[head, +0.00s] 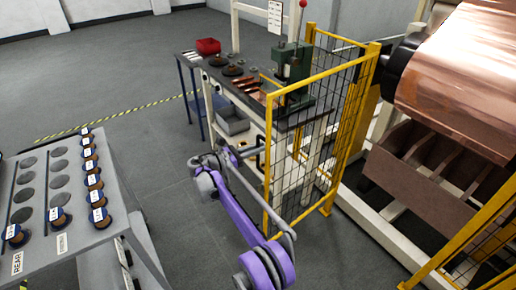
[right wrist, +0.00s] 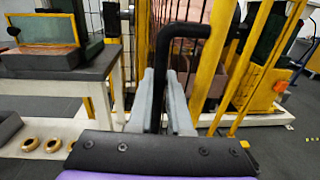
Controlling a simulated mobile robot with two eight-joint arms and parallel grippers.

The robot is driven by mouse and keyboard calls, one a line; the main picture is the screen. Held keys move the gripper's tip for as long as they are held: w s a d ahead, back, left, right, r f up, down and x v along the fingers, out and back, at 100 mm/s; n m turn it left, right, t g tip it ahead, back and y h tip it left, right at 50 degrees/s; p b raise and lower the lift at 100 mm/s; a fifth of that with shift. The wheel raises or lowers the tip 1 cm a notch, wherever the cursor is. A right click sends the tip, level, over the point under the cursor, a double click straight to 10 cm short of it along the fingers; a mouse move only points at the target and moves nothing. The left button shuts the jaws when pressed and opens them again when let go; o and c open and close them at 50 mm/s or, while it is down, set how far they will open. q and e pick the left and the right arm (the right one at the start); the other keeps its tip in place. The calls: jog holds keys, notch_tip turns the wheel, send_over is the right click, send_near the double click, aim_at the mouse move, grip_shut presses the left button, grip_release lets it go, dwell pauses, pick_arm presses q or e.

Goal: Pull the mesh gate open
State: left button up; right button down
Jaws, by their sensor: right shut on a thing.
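The mesh gate (head: 318,135) has a yellow frame with dark wire mesh and stands upright in front of the workbench's right end in the head view. Its mesh and yellow frame also fill the upper middle of the right wrist view. A black bent bar handle (right wrist: 195,30) runs down between the grey fingers of my right gripper (right wrist: 162,100). These fingers are shut on the handle, whose lower part is partly hidden by them. In the head view, my right gripper (head: 238,154) is at the gate's left edge, small and partly covered by my purple arm. My left gripper is out of view.
The workbench (head: 245,97) carries a green press (head: 292,62); a red bin (head: 208,46) is on the blue side table behind. A copper roll (head: 465,60) is at right. A sloped rack (head: 75,190) stands at left. Grey floor between rack and gate is mostly clear.

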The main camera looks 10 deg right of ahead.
jog(key=c, duration=1.1)
grip_release()
jog(key=shift+a, duration=0.1)
jog(key=v, duration=1)
jog(key=shift+s+a, duration=0.15)
jog(key=shift+a, duration=0.15)
jog(key=shift+f, duration=0.1)
